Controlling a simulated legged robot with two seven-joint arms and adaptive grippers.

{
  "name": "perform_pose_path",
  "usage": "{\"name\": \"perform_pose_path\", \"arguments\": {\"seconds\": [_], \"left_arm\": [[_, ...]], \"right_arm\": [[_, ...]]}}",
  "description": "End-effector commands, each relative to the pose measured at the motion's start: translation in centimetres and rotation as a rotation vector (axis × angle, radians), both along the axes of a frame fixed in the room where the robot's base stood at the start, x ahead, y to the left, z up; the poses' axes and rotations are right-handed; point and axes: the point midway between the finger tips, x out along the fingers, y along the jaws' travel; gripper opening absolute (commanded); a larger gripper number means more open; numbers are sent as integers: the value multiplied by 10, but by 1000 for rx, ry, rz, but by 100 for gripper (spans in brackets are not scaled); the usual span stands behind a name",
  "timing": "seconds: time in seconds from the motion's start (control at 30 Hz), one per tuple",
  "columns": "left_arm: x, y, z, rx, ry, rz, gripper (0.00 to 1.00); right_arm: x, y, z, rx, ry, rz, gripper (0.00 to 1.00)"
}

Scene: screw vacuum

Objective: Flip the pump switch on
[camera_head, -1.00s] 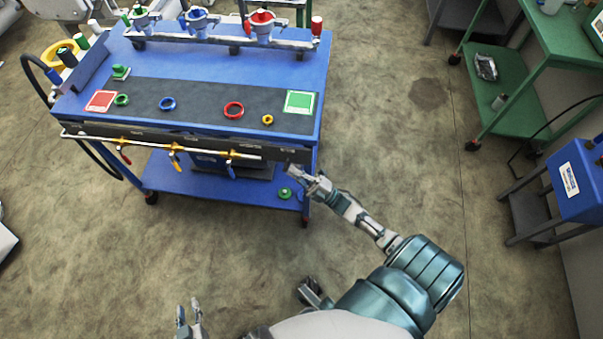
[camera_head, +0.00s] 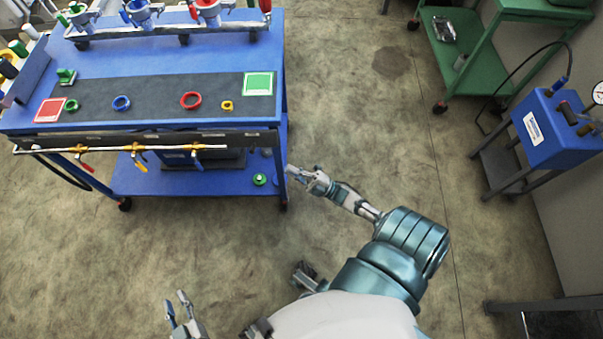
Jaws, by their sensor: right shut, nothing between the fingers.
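A blue cart (camera_head: 200,60) stands at the upper left with a dark strip and colored rings on its top. A dark unit (camera_head: 205,160) sits on its lower shelf, mostly hidden under the top; I cannot tell whether it is the pump. A blue machine with a gauge (camera_head: 556,140) stands on a dark stand at the right. I cannot make out a pump switch on either. My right gripper (camera_head: 296,172) is shut and empty, just right of the cart's front right corner in the picture. My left gripper (camera_head: 178,303) is open and empty over the floor at the bottom.
A small green part (camera_head: 259,179) lies on the lower shelf. A green table (camera_head: 480,50) stands at the upper right. The floor (camera_head: 370,130) between cart and blue machine is clear.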

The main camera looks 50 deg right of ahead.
Motion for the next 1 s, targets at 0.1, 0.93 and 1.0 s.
{"name": "perform_pose_path", "arguments": {"seconds": [0.1, 0.93, 1.0], "left_arm": [[1, -1, 2, -1, -19, 0, 31], [3, -3, 5, -7, -37, -2, 31], [3, -2, 5, -9, -38, -2, 31]], "right_arm": [[-16, -6, -9, -1, 1, -1, 0], [-26, -11, -15, 2, 1, 0, 0], [-24, -5, -15, 16, 20, 0, 0]]}}
